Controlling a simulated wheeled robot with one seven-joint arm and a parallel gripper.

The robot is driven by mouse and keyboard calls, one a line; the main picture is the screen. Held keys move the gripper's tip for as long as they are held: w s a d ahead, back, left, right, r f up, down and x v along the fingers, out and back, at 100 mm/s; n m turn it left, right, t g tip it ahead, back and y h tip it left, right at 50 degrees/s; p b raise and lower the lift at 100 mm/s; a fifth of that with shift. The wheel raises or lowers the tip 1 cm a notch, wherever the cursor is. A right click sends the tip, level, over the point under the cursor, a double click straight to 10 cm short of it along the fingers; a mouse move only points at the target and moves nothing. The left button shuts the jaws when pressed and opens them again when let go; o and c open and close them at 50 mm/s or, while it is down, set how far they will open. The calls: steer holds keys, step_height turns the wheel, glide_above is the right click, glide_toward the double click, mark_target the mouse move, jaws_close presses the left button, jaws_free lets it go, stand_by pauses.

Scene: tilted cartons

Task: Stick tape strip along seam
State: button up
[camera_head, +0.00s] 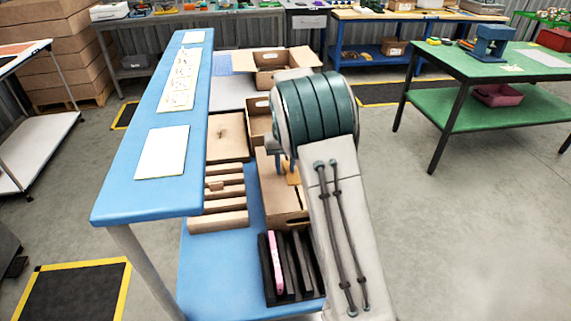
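A brown carton (285,212) lies on the blue bench, partly behind my arm. A dark line, which may be its seam, shows on its top near my arm. A small orange-tan piece (293,178), possibly the tape strip, is at my gripper, over the carton's top. I cannot tell whether it touches the carton. My gripper (287,167) shows only in part below the green ribbed joint of my arm. Two bluish finger-like parts point down there, but whether they are closed on the piece is unclear.
A black slotted rack (290,268) with a pink item (276,262) stands in front of the carton.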

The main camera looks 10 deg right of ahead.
steer(key=shift+r, duration=0.1)
step_height(320, 180, up, 13)
step_height(320, 180, up, 7)
steer(key=p, duration=0.6)
glide_above(285, 168)
stand_by(0.4)
steer(key=shift+f, duration=0.2)
steer(key=s+d+r+t, duration=0.1)
steer(key=s+r, duration=0.1)
steer(key=s, duration=0.7)
steer(key=s+d+r+t, duration=0.1)
steer(key=s+r, duration=0.1)
steer(key=s, duration=0.7)
steer(key=s+f, duration=0.3)
steer(key=s, duration=0.4)
steer(key=s+f+t, duration=0.1)
steer(key=s+f, duration=0.2)
steer(key=s, duration=0.5)
steer(key=shift+s+f, duration=0.3)
steer(key=shift+f, duration=0.05)
